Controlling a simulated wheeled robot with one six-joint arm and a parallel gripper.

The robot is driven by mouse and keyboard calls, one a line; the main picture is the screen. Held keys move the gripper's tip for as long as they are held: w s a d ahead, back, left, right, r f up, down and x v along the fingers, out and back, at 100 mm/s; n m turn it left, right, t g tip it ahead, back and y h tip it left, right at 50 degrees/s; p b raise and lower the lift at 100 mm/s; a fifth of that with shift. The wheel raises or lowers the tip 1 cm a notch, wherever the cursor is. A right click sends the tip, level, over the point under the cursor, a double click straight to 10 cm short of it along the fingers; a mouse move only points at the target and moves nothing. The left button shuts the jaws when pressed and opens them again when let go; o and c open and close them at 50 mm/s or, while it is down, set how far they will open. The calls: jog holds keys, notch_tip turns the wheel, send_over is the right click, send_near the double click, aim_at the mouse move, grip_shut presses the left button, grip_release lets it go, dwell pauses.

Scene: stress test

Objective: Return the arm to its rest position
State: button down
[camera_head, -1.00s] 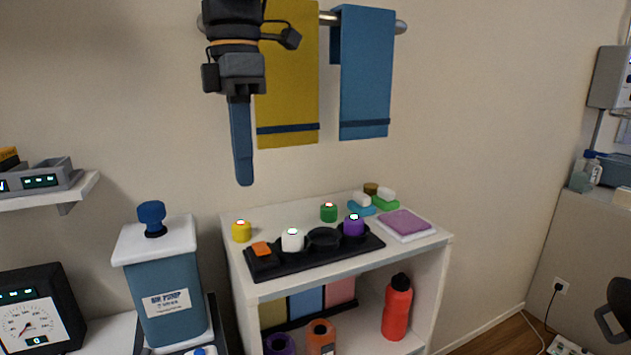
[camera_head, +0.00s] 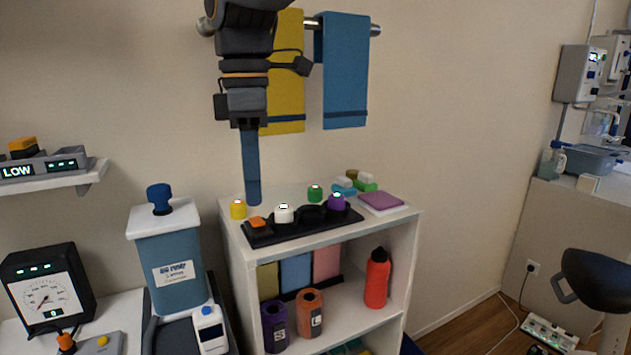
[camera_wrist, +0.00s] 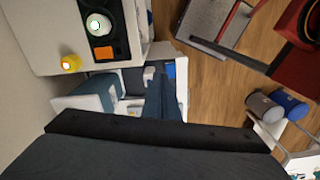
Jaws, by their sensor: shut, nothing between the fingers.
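My gripper (camera_head: 253,203) hangs fingers-down in front of the wall, over the left back part of the white shelf unit (camera_head: 340,228). Its blue fingers look closed together, with nothing held between them. In the wrist view the closed fingers (camera_wrist: 162,100) point out over the scene. A black holder (camera_head: 262,240) on the shelf top bears an orange block, a white-capped piece (camera_head: 284,214) and a purple piece (camera_head: 337,202). A yellow piece (camera_head: 238,209) stands just left of my fingertips in the picture.
A yellow towel (camera_head: 288,80) and a blue towel (camera_head: 345,75) hang from a rail behind and right of my arm. The wall right of the towels is bare.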

jog(key=w+d+f+m, duration=0.3)
jog(key=d+f+m, duration=0.2)
jog(key=d+f, duration=0.35)
jog(key=s+d+f+m, duration=0.4)
jog(key=d+f+m, duration=0.4)
jog(key=d+f, duration=0.1)
jog(key=s+d+f+m+t, duration=0.1)
jog(key=s+d+f+m, duration=0.3)
jog(key=d+f+m, duration=0.3)
jog(key=d+f, duration=0.3)
jog(key=d, duration=0.1)
jog(key=shift+s+d+f+m, duration=0.2)
jog(key=shift+s+d+m, duration=0.1)
jog(key=shift+s+m, duration=0.1)
